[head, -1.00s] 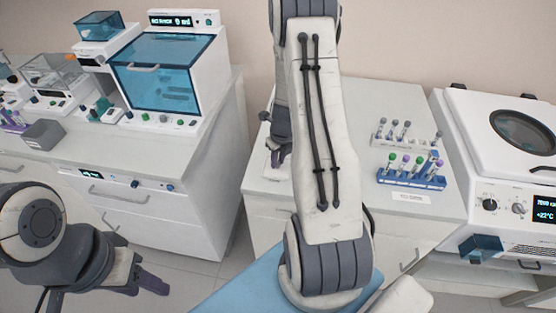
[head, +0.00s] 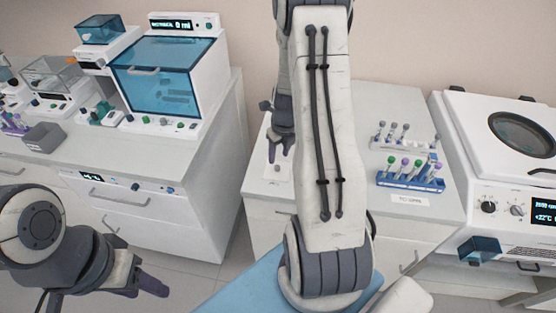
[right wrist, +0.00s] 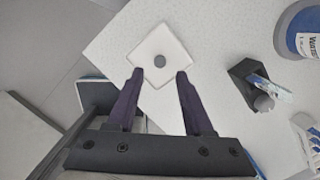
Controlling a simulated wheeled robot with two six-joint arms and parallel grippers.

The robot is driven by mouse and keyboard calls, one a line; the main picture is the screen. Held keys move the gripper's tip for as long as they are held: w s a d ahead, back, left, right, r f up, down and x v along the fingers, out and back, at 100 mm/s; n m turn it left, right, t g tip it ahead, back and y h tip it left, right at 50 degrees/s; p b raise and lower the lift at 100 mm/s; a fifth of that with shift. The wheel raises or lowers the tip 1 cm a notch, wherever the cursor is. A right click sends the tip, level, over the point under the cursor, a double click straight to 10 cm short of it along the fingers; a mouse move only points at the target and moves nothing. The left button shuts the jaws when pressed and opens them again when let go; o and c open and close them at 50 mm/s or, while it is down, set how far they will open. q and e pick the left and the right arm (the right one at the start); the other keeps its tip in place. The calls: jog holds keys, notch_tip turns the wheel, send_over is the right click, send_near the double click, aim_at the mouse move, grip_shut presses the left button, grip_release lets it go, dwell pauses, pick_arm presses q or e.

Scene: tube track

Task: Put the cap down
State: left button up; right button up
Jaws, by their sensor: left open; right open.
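The cap, a small dark grey disc (right wrist: 160,60), lies on a white square pad (right wrist: 172,35) in the right wrist view. The pad also shows in the head view (head: 271,176) on the middle bench. My right gripper (right wrist: 158,74) is open, its two dark fingers apart on either side of the cap, with nothing held between them. In the head view my right gripper (head: 281,152) hangs over the pad, with its arm partly covering the bench. My left gripper (head: 152,283) is open and empty at the lower left, away from the bench.
A blue rack (head: 411,182) of capped tubes and a pale rack (head: 405,143) stand right of my arm. A centrifuge (head: 500,150) is at far right. The right wrist view shows a black holder (right wrist: 245,74) and a blue-labelled bottle (right wrist: 296,38).

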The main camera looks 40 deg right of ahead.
notch_tip(320, 180, up, 7)
jog(key=s, duration=0.1)
jog(key=s+a+r+n+y, duration=0.1)
jog(key=a+r+n, duration=0.2)
jog(key=a+n, duration=0.75)
jog(key=s+a+r+n, duration=0.1)
jog(key=a+r+n, duration=0.2)
jog(key=a+n, duration=0.7)
jog(key=s+a+r+n+g, duration=0.1)
jog(key=s+a+n, duration=0.5)
jog(key=n, duration=0.6)
jog(key=s+a+r+n, duration=0.2)
jog(key=s+a+n, duration=0.5)
jog(key=s+n, duration=0.4)
jog(key=shift+a+r+n+g+b, duration=0.15)
jog(key=shift+r+n+g+b, duration=0.15)
jog(key=shift+n+g, duration=0.15)
